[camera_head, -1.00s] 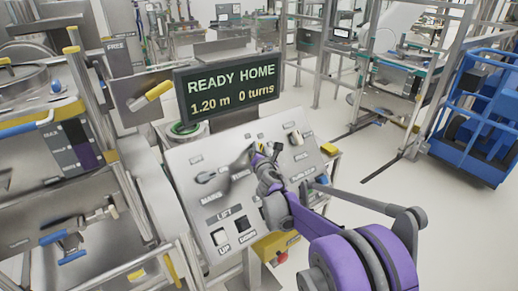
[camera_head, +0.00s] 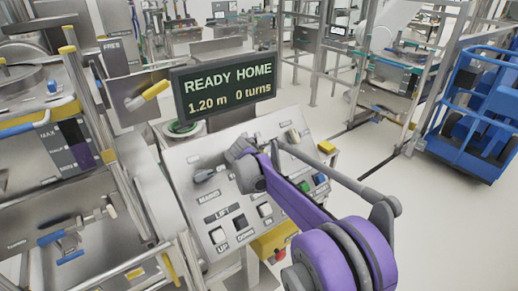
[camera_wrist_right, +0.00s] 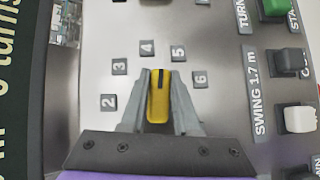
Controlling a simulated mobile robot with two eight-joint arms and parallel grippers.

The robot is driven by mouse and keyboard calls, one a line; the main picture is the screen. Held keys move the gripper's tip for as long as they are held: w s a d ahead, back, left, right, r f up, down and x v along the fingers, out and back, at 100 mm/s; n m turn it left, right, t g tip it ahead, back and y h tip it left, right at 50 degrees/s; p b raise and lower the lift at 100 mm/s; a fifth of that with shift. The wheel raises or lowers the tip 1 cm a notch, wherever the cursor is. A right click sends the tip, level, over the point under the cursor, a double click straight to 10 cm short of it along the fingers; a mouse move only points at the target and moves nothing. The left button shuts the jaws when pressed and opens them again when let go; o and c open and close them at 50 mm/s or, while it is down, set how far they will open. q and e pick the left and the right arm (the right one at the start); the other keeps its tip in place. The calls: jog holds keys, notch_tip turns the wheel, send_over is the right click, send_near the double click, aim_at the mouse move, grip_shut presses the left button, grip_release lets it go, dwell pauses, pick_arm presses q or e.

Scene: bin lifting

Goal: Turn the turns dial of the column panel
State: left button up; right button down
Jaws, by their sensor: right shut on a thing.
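The column panel (camera_head: 185,157) is a tilted grey plate with switches and buttons. In the right wrist view the dial is a yellow knob (camera_wrist_right: 158,100) among number plates reading 2 to 6. Its tip points toward the gap between 4 and 5. My right gripper (camera_wrist_right: 159,82) is shut on this yellow knob, one finger on each side. In the head view my right gripper (camera_head: 243,160) is over the panel's middle and its wrist hides the dial. My left gripper is not in view.
A display (camera_head: 223,86) above the panel reads "READY HOME 1.20 m 0 turns". Lift buttons (camera_head: 218,236) sit low on the panel. A white switch (camera_wrist_right: 298,119) and a green button (camera_wrist_right: 275,8) show right of the dial. A blue cart (camera_head: 470,120) stands far right.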

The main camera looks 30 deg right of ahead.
jog(key=shift+s+f+m+g+y+p, duration=0.15)
jog(key=shift+m+g+y, duration=0.2)
jog(key=shift+m+g, duration=0.45)
jog(key=shift+s+f+m+g+y+p, duration=0.15)
jog(key=shift+m+g+y, duration=0.25)
jog(key=shift+m, duration=0.7)
jog(key=shift+w, duration=0.1)
jog(key=c, duration=0.6)
grip_release()
jog(key=shift+c, duration=0.2)
jog(key=shift+a+r, duration=0.1)
jog(key=v, duration=1)
jog(key=shift+a+r, duration=0.2)
jog(key=shift+r, duration=0.05)
